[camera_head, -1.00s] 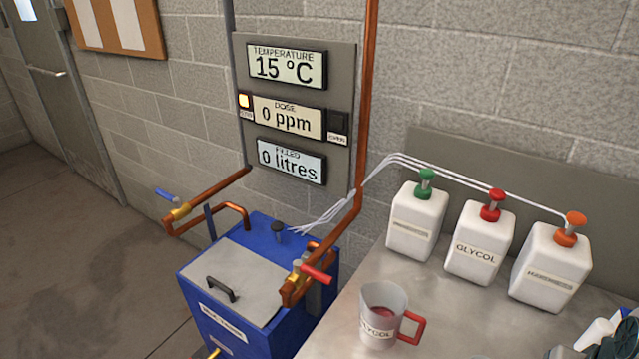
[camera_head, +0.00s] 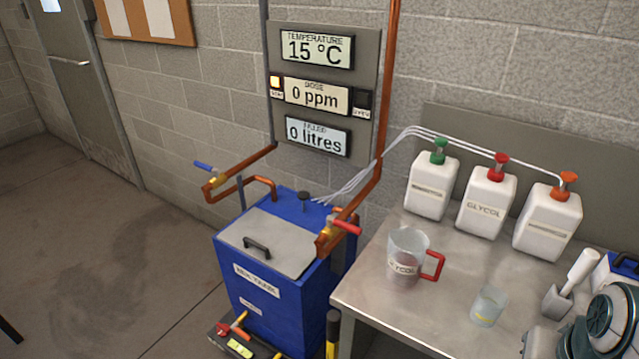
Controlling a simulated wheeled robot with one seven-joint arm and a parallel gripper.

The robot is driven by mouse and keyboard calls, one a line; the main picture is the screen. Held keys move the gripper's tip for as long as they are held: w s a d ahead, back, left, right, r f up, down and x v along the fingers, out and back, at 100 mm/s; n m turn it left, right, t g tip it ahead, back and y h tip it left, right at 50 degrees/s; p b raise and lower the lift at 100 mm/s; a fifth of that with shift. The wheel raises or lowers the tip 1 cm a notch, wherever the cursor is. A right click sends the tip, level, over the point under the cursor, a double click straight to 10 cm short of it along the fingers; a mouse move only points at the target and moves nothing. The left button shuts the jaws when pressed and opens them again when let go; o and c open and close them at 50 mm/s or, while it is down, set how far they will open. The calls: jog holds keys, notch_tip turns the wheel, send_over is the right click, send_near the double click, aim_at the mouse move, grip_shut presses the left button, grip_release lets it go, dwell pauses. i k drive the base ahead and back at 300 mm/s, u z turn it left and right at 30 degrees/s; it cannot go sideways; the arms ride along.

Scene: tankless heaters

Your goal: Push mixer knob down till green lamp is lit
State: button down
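The blue mixing tank (camera_head: 275,300) stands on the floor left of the bench, with a grey lid and handle on top. A small black knob (camera_head: 304,197) stands up at the back of its top; I take this to be the mixer knob. On the wall panel an amber lamp (camera_head: 275,82) is lit beside the dose display (camera_head: 316,96), which reads 0 ppm. I see no green light.
A blue-handled valve (camera_head: 207,170) and a red-handled valve (camera_head: 345,227) sit on copper pipes beside the tank. The bench (camera_head: 400,315) holds a jug (camera_head: 405,262), a clear cup (camera_head: 488,306), a scoop (camera_head: 570,285) and pump bottles (camera_head: 487,205).

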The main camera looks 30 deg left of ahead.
aim_at(302, 196)
jog(key=u, duration=2.6)
jog(key=k, duration=0.8)
jog(key=z, duration=1)
jog(key=i, duration=1)
